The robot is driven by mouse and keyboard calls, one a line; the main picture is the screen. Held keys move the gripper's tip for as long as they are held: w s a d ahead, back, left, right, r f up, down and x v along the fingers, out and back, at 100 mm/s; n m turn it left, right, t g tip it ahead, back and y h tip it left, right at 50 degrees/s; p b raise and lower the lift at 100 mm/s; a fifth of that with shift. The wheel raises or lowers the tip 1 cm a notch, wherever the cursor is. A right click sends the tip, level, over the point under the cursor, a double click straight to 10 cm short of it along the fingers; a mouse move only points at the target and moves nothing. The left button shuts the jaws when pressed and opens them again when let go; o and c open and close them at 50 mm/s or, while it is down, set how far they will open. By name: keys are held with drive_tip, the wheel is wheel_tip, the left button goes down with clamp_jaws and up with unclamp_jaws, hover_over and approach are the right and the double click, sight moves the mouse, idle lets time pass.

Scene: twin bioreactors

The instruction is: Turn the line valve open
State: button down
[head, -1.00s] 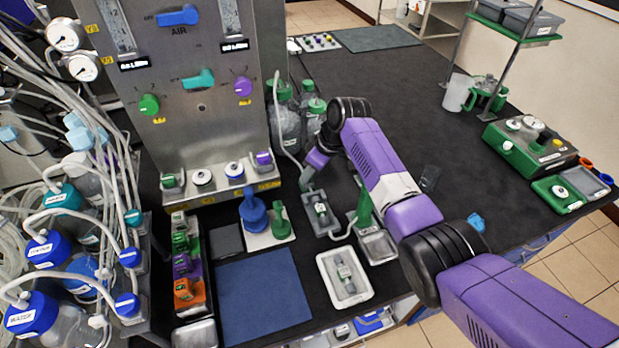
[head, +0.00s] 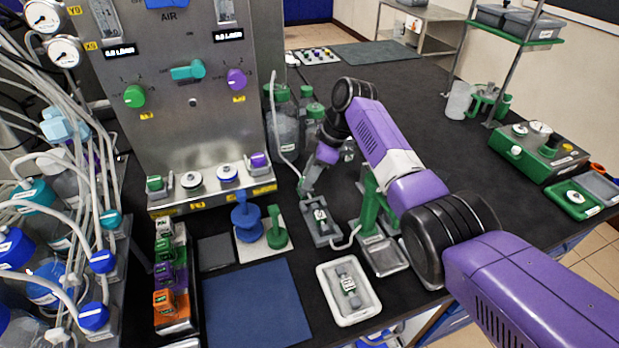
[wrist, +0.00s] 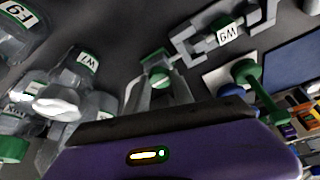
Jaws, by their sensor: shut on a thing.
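My gripper (wrist: 158,92) is shut on a small green round part with a pale stripe across it, which I take to be the line valve (wrist: 160,82). In the wrist view the valve sits between the two grey fingers, low over the dark bench. In the head view my gripper (head: 306,187) points down beside the steel panel's right corner. The valve is too small and covered there to make out, so its turn angle cannot be read. Clear tubing (head: 275,130) runs down to this spot.
Green-capped bottles (head: 285,125) stand close behind my gripper. A grey holder (head: 334,238) with a labelled part is just in front. A white tray (head: 326,282) and a blue mat (head: 255,310) lie nearer.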

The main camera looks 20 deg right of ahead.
drive_tip(key=c, duration=1.1)
unclamp_jaws()
drive_tip(key=v, duration=0.7)
drive_tip(key=shift+d+r+b, duration=0.2)
drive_tip(key=shift+r+b, duration=0.1)
drive_tip(key=shift+r, duration=0.05)
